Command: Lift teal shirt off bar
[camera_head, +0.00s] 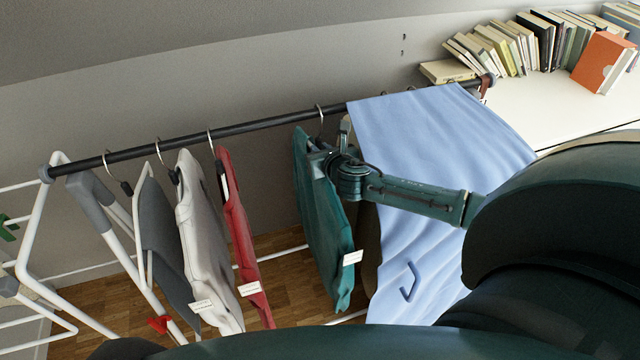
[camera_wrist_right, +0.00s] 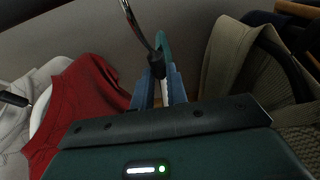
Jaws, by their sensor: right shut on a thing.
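The teal shirt (camera_head: 322,225) hangs below the black bar (camera_head: 250,125) in the head view, with a white tag near its lower edge. Its hanger hook (camera_head: 320,112) is at the bar and looks to be over it. My right gripper (camera_head: 328,155) reaches in from the right at the top of the teal shirt. In the right wrist view my right gripper (camera_wrist_right: 160,88) is shut on the hanger's black neck, just under the metal hook (camera_wrist_right: 137,28). A strip of the teal shirt (camera_wrist_right: 164,48) shows behind the fingers. My left gripper is not in view.
A red shirt (camera_head: 240,235), a pale shirt (camera_head: 207,245) and a grey garment (camera_head: 165,240) hang to the left. A light blue cloth (camera_head: 435,135) drapes close on the right. A white shelf (camera_head: 535,110) with books stands at the right. The bar between red and teal is clear.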

